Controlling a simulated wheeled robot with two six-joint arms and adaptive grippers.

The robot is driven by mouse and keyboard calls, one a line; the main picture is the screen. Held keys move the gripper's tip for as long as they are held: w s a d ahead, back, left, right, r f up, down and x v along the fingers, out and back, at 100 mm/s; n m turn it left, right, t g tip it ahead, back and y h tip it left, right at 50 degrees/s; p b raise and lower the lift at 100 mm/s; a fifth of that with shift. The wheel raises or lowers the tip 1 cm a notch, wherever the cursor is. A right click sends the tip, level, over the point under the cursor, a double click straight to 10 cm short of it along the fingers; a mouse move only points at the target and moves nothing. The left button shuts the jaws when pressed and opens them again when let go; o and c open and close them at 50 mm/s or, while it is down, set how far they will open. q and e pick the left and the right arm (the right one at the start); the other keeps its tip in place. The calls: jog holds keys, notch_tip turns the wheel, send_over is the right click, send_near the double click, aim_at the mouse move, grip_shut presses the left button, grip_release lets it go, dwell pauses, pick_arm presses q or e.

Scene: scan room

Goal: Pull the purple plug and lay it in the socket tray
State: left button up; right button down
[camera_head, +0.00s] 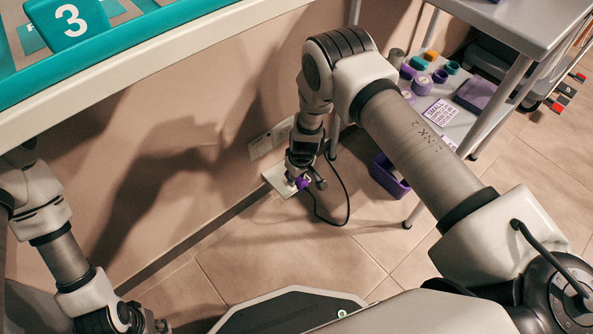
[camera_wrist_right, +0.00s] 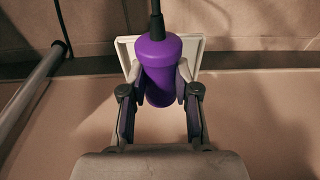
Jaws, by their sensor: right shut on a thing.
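My right gripper (camera_head: 304,185) is shut on the purple plug (camera_head: 302,183), low by the wall. In the right wrist view the plug (camera_wrist_right: 158,62) sits between both fingers, its black cord leaving from its far end. The white socket tray (camera_head: 277,178) is at the wall, just beside and behind the plug in the head view. In the right wrist view the tray (camera_wrist_right: 192,48) shows behind the plug. I cannot tell whether plug and tray touch. My left gripper (camera_head: 158,326) is at the bottom left, partly cut off; its fingers are unclear.
Wall sockets (camera_head: 261,146) are just above the tray, with no plug seen in them. The black cord (camera_head: 347,205) loops down beside my gripper. A purple bin (camera_head: 389,178) stands on the floor near a trolley (camera_head: 490,95). A counter edge (camera_head: 150,50) overhangs at upper left.

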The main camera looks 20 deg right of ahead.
jog(key=shift+w+a+b, duration=0.2)
jog(key=shift+w+b, duration=0.1)
jog(key=shift+b, duration=0.35)
jog(key=b, duration=0.1)
jog(key=w+b, duration=0.1)
jog(key=b, duration=0.1)
jog(key=shift+w+a+f+b, duration=0.25)
jog(key=shift+w+f+b, duration=0.05)
jog(key=shift+f, duration=0.05)
jog(key=w+b, duration=0.1)
jog(key=w+f+b, duration=0.1)
jog(key=b, duration=0.1)
jog(key=shift+w+a, duration=0.1)
jog(key=shift+a, duration=0.3)
jog(key=shift+f+b, duration=0.55)
jog(key=shift+f, duration=0.25)
jog(key=c, duration=0.8)
grip_release()
